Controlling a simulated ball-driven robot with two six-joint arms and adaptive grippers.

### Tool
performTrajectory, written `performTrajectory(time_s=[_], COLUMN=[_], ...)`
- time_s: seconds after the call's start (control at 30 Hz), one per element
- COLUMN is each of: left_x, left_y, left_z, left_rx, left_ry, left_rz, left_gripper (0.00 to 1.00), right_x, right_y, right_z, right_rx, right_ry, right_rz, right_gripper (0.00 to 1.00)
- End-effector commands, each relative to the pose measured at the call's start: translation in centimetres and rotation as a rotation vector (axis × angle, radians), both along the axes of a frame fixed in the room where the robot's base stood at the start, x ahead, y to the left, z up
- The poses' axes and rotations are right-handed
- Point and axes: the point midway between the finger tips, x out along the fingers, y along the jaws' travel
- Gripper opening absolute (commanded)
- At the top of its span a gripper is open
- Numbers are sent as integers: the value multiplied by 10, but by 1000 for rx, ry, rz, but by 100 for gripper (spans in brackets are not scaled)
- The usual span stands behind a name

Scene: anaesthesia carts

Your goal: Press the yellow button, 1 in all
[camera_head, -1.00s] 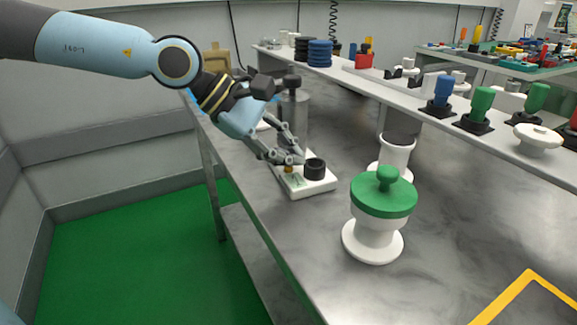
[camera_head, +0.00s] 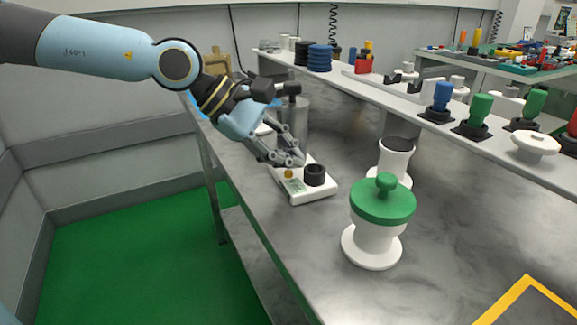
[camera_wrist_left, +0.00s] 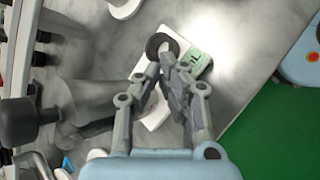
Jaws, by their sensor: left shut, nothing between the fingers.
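The small yellow button (camera_head: 289,173) stands on a white device (camera_head: 318,194) on the metal bench. The device also carries a black round knob (camera_head: 315,172) and a small green display. My left gripper (camera_head: 298,161) is shut and empty, its fingertips just behind and above the button, apart from it in the picture. In the left wrist view the fingertips (camera_wrist_left: 163,68) are over the device, next to its black ring-shaped knob (camera_wrist_left: 160,46) and green display (camera_wrist_left: 193,62). The yellow button is hidden there behind the fingers. My right gripper is not in view.
A white pot with a green lid (camera_head: 383,203) stands in front right of the device, with a white cup-like holder (camera_head: 396,160) behind it. A grey cylinder (camera_head: 294,122) stands behind the gripper. A raised shelf (camera_head: 400,98) with coloured parts runs along the right.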

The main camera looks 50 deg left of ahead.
Motion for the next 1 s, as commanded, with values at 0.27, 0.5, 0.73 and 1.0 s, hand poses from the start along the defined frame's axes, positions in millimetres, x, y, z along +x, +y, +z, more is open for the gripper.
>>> performTrajectory(time_s=[0.27,0.5,0.73,1.0], left_x=[0,0,0,0], left_y=[0,0,0,0], left_z=[6,10,33,57], left_rx=[0,0,0,-1], left_ry=[0,0,-2,-1], left_rz=[0,0,-1,0], left_gripper=[0,0,0,0], right_x=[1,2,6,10], right_y=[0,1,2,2], right_z=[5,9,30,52], right_rx=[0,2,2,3], right_ry=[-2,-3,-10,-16], right_rz=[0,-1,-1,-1], right_gripper=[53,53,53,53])
